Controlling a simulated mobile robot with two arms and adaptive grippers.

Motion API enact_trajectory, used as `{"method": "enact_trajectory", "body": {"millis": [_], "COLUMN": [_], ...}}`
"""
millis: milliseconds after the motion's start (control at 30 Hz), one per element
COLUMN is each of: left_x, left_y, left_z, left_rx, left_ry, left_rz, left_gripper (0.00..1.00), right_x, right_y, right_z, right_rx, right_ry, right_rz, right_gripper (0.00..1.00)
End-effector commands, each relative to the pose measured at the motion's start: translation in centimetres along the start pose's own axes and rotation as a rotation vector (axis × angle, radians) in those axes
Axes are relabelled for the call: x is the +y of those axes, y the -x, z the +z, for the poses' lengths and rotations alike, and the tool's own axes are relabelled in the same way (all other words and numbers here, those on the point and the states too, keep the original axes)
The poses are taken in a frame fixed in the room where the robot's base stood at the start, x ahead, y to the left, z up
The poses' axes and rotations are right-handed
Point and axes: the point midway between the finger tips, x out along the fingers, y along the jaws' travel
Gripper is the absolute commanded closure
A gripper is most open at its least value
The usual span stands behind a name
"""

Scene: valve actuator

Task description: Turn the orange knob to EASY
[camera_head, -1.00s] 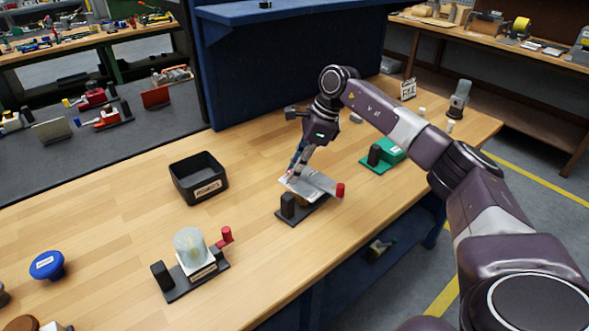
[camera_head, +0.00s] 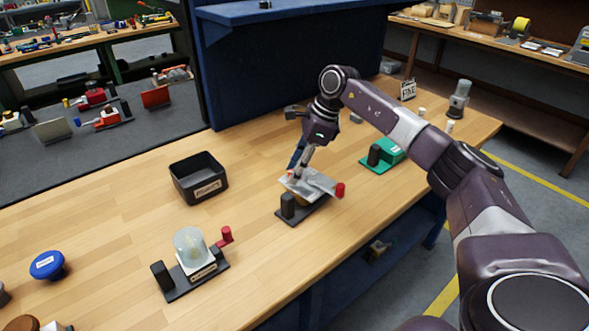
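My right gripper (camera_head: 301,170) reaches down from the right onto a small device on the wooden workbench. The device has a silver plate (camera_head: 322,184) on top, a dark base with a black upright block (camera_head: 288,206), and a red cylinder (camera_head: 340,190) at its right end. The fingertips are at the plate's left part, small and partly blurred, so I cannot tell whether they are open or shut. I cannot clearly make out an orange knob or any EASY marking; the gripper may cover them. My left gripper is not in view.
A black bin (camera_head: 199,179) stands left of the device. A green device (camera_head: 390,151) stands to the right. The bench between bin and devices is clear.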

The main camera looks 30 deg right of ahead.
Motion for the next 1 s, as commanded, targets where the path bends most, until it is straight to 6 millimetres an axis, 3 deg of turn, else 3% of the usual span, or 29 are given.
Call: {"method": "enact_trajectory", "body": {"millis": [367, 800, 1000], "left_x": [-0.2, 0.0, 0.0], "left_y": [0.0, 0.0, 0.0], "left_z": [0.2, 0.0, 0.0], "left_rx": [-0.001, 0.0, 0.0], "left_ry": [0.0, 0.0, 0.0], "left_rz": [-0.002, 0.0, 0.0], "left_gripper": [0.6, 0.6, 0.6], "right_x": [-0.1, -0.1, -0.1], "right_y": [0.7, 9.2, 11.5], "right_z": [0.0, 0.1, 0.0], "right_rx": [-0.001, -0.002, 0.0], "right_ry": [0.0, 0.0, 0.0], "right_rz": [-0.002, -0.004, -0.001], "right_gripper": [0.64, 0.64, 0.64]}}
